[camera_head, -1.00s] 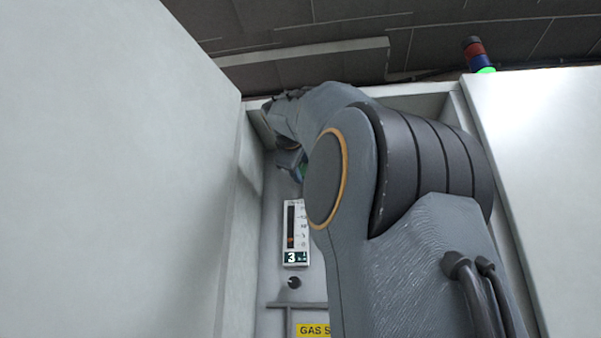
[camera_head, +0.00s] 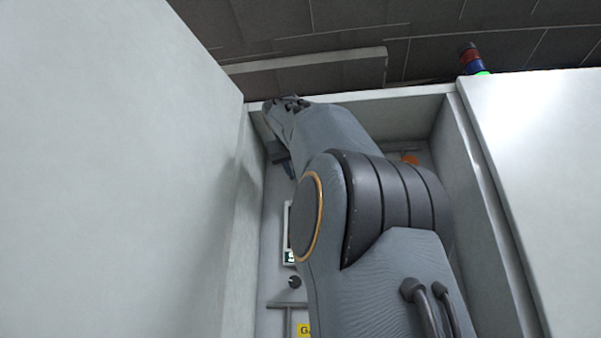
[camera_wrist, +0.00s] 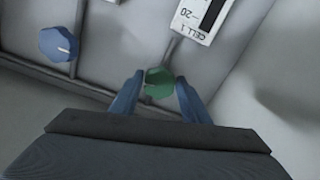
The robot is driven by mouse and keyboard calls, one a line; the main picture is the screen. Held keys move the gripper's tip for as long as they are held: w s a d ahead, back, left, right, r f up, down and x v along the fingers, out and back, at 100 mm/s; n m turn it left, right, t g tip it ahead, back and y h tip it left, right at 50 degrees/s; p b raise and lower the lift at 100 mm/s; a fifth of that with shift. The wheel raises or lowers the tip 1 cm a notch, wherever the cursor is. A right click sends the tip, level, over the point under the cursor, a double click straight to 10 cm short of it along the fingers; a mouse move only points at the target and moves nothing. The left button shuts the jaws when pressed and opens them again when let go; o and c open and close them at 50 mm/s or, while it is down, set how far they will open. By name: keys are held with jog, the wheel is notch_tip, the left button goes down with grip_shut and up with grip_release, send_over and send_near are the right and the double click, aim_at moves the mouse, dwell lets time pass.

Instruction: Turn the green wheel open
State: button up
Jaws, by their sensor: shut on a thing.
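The green wheel (camera_wrist: 158,83) is a small faceted knob on the grey panel in the wrist view. My gripper (camera_wrist: 157,88) has its two blue fingers on either side of the wheel, shut on it. In the head view my arm covers the wheel, and only a bit of my gripper (camera_head: 289,170) shows at the upper left of the recess.
A blue knob (camera_wrist: 59,44) with a white mark sits left of the green wheel. A gauge labelled CELL 1 (camera_wrist: 199,18) is close by. In the head view, a black knob (camera_head: 294,282) and an orange part (camera_head: 409,159) show beside my arm. Cabinet walls bound the recess.

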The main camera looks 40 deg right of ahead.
jog(key=shift+w+f+m, duration=0.1)
jog(key=shift+m, duration=1.2)
jog(key=o, duration=1)
jog(key=shift+b, duration=0.3)
jog(key=b+v, duration=0.2)
jog(key=v, duration=0.6)
jog(key=shift+b, duration=0.3)
